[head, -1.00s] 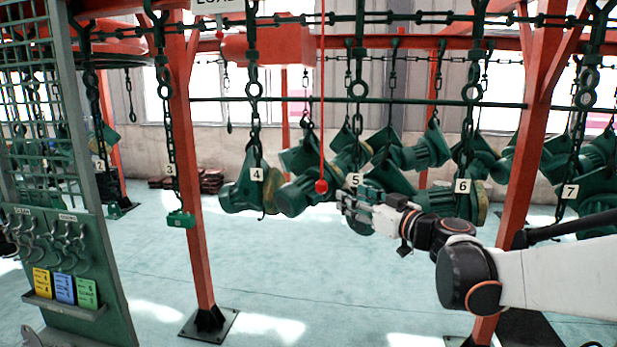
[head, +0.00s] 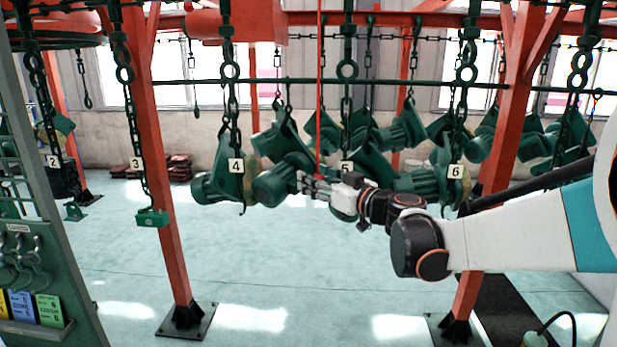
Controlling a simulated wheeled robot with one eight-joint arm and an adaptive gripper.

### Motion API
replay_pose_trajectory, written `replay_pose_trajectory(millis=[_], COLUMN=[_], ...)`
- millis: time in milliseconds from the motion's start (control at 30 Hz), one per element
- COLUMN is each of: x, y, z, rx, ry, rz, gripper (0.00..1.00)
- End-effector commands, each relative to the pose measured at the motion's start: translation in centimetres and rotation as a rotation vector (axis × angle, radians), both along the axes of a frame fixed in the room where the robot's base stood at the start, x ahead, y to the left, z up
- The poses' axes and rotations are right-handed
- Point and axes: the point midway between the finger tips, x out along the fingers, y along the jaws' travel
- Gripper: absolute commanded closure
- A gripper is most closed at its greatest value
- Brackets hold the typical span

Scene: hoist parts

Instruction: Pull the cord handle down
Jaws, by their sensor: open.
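A thin red cord (head: 320,85) hangs straight down from above the top of the picture. Its red handle at the lower end is mostly hidden at my gripper; only a little red shows by the fingers. My gripper (head: 307,184) is open, with its fingers at the cord's lower end, pointing left. I cannot tell whether the fingers touch the handle or stand around it.
Green hoist parts on chains hang behind and beside my gripper, with number tags such as 4 (head: 236,166) and 6 (head: 455,171). Red posts stand at left (head: 160,200) and right (head: 505,130). A green rack (head: 60,270) with hooks is at lower left. The floor in the middle is clear.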

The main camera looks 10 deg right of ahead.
Motion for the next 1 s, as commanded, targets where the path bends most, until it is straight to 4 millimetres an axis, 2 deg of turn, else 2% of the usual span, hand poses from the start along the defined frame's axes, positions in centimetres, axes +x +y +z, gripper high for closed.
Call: replay_pose_trajectory(millis=[167, 200, 400, 667, 1000], x=[0.0, 0.0, 0.0, 0.0, -0.1], y=[0.0, 0.0, 0.0, 0.0, 0.0], z=[0.0, 0.0, 0.0, -0.7, -4.6], rx=[0.000, 0.000, 0.000, 0.000, -0.001], ry=[0.000, 0.000, 0.000, 0.000, 0.000], rz=[0.000, 0.000, 0.000, -0.001, -0.001], gripper=[0.53, 0.57, 1.00, 1.00, 1.00])
